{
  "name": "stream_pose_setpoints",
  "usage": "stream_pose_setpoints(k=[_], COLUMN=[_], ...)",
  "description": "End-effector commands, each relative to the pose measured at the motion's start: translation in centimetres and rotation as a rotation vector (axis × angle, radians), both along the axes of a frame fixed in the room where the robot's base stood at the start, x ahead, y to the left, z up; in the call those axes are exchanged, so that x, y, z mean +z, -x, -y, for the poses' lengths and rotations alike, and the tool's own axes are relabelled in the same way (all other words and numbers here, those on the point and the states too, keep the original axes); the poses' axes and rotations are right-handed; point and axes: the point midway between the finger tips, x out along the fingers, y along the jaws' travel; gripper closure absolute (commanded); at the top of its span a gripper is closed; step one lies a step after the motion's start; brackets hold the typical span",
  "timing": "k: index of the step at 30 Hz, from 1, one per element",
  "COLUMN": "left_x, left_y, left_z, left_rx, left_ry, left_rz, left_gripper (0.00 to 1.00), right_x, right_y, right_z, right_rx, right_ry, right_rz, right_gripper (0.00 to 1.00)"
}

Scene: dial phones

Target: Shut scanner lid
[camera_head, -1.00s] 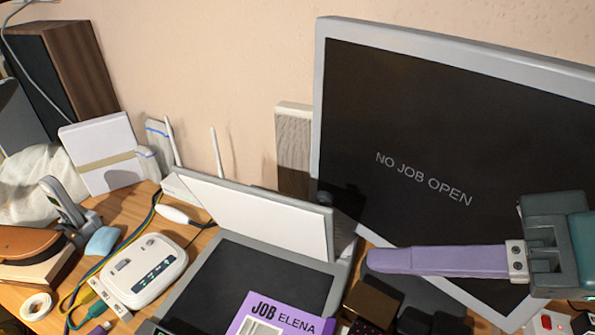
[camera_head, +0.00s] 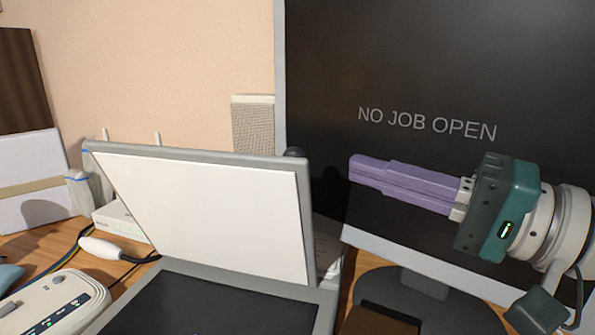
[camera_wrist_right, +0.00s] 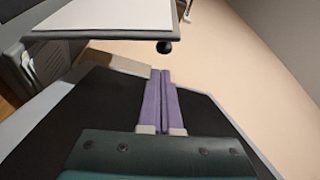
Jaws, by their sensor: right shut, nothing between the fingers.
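The scanner lid (camera_head: 205,210) stands open and upright, a grey-framed panel with a white inner face, hinged behind the dark scanner bed (camera_head: 210,303). The lid also shows at the top of the right wrist view (camera_wrist_right: 100,16), with a dark round knob (camera_wrist_right: 164,47) at its edge. My right gripper (camera_head: 352,168) has long purple fingers, shut together with nothing between them. It is to the right of the lid, in front of the monitor, and apart from the lid. In the right wrist view its fingers (camera_wrist_right: 160,72) point toward the lid's knob edge. My left gripper is not in view.
A large monitor (camera_head: 420,60) reading "NO JOB OPEN" stands behind my right gripper on a dark stand. A white router (camera_head: 120,222) and a white box with buttons (camera_head: 50,302) sit left of the scanner. A beige speaker-like block (camera_head: 253,125) stands behind.

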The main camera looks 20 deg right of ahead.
Motion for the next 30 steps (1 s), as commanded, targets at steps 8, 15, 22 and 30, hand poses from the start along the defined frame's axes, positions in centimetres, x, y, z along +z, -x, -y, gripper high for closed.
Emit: stream_pose_setpoints(k=[8, 15, 22, 30], left_x=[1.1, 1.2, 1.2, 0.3], left_y=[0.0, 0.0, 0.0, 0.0], left_z=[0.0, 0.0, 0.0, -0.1], left_rx=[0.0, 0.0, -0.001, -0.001], left_ry=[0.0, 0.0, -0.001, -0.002], left_rz=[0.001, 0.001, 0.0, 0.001], left_gripper=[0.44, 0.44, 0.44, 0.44], right_x=[0.6, 0.5, 0.5, 0.2], right_y=[-3.8, -4.9, -5.0, -4.9], right_z=[-2.9, -3.9, -4.0, -4.8], right_rx=[0.001, 0.001, 0.002, 0.002], right_ry=[-0.001, 0.002, 0.003, 0.013], right_rz=[0.0, -0.001, 0.0, 0.021], right_gripper=[1.0, 1.0, 1.0, 1.0])
